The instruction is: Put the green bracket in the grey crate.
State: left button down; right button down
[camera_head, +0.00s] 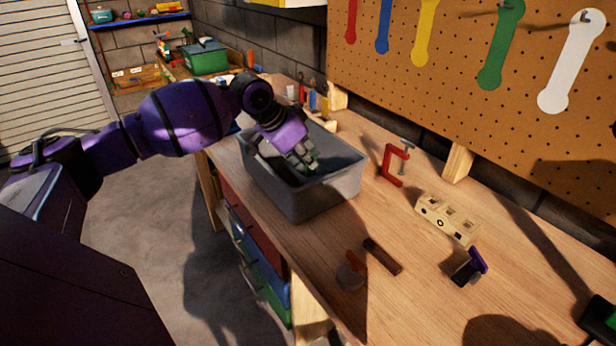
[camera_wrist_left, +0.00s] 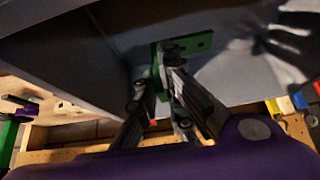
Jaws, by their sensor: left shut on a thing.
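The grey crate (camera_head: 318,195) stands on the wooden workbench near its front edge. My left gripper (camera_head: 306,163) reaches down into the crate's opening from above. In the left wrist view, my left gripper (camera_wrist_left: 168,85) is shut on the green bracket (camera_wrist_left: 192,45), whose flat arm with holes shows against the crate's grey inside (camera_wrist_left: 110,50). A small part of the green bracket (camera_head: 313,157) shows at the fingertips in the head view. I cannot tell whether the bracket touches the crate floor. My right gripper is not in view.
A red clamp (camera_head: 393,165), a wooden block with holes (camera_head: 447,219), a dark bar (camera_head: 382,256), a round-headed tool (camera_head: 350,274) and a purple-handled item (camera_head: 470,267) lie right of the crate. A pegboard (camera_head: 450,80) stands behind. A green box (camera_head: 205,58) is farther back.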

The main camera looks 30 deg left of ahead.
aim_at(305, 172)
pick_arm(q)
jog(key=shift+f, duration=0.45)
notch_tip(305, 172, down, 4)
jog(key=shift+w+f, duration=0.1)
jog(key=shift+f, duration=0.25)
jog(key=c, duration=1.9)
grip_release()
jog(key=shift+r, duration=0.45)
jog(key=p+v, duration=0.1)
jog(key=v, duration=1)
jog(key=shift+s, duration=0.25)
